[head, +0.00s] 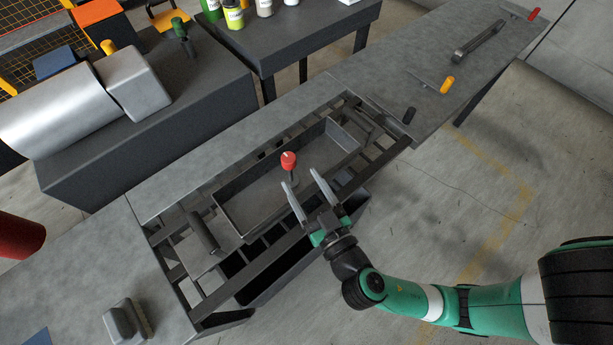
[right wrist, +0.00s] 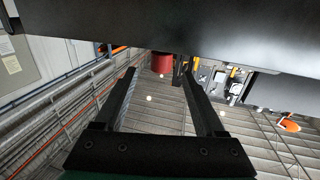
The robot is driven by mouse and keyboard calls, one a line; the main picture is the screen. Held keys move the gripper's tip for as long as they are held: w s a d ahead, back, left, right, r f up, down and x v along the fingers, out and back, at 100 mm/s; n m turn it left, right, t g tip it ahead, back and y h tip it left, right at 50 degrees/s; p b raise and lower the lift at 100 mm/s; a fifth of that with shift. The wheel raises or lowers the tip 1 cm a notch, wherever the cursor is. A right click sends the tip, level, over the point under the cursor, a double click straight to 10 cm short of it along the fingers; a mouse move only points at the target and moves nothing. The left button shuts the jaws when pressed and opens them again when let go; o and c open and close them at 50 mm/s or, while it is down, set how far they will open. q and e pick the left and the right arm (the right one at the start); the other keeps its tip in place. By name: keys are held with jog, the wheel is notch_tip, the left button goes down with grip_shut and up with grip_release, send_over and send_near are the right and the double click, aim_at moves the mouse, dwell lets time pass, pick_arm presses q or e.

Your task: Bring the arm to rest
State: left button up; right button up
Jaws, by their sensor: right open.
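My right gripper (head: 300,179) is open and empty. Its arm comes in from the right, and its two fingers reach over the near edge of a dark metal tray (head: 235,222) set in a slatted frame. A red knob (head: 288,158) on a short dark stem stands at the tray, just beyond the fingertips; I cannot tell whether they touch it. In the right wrist view the open gripper (right wrist: 158,75) has nothing between its fingers. My left gripper is not in view.
A grey workbench (head: 245,125) surrounds the frame. A silver cylinder machine (head: 65,110) stands at upper left. The floor (head: 440,220) at right is clear.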

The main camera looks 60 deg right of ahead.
jog(key=shift+s+a+p, duration=0.25)
jog(key=shift+s+p, duration=0.25)
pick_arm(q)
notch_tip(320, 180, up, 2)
